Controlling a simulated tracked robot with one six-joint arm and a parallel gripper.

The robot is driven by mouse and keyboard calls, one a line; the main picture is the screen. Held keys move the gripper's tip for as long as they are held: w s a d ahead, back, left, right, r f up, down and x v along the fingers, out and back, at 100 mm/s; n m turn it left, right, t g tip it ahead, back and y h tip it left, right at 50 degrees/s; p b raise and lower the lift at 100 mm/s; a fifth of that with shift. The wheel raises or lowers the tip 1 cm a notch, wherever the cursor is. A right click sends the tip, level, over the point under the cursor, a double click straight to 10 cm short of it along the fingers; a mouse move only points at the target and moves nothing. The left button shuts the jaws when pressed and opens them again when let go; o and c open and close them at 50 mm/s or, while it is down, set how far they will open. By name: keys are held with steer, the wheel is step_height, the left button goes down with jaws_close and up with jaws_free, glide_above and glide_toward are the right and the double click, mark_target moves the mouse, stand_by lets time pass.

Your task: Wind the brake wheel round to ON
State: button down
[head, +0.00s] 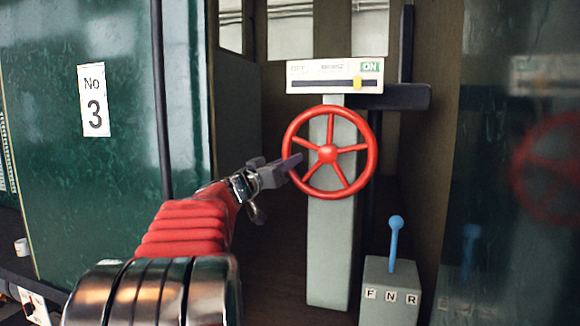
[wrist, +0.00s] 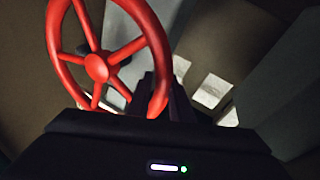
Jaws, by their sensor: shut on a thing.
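The red brake wheel (head: 328,153) stands upright on a grey-green post (head: 329,245) in the head view. Above it is a white brake indicator plate (head: 336,70) with a green ON mark at its right end. Its yellow pointer (head: 357,83) sits near the right end of the slot, just left of below ON. My gripper (head: 293,163) is shut on the left side of the wheel's rim. In the wrist view the wheel (wrist: 97,67) fills the upper left, and the dark jaws (wrist: 160,97) are at its lower right rim.
A grey box marked F, N, R with a blue lever (head: 396,240) stands right of the post. A dark horizontal bracket (head: 405,97) sits behind the plate. A green panel numbered 3 (head: 94,100) is at left. A glossy panel at right reflects the wheel.

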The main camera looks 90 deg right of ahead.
steer(key=shift+w+d+f, duration=0.15)
steer(key=shift+w, duration=0.05)
steer(key=c, duration=1.6)
jaws_free()
steer(key=shift+c, duration=0.2)
steer(key=shift+o, duration=0.3)
steer(key=shift+s, duration=0.1)
steer(key=v, duration=1.3)
steer(key=shift+w+a, duration=0.2)
steer(key=shift+a, duration=0.15)
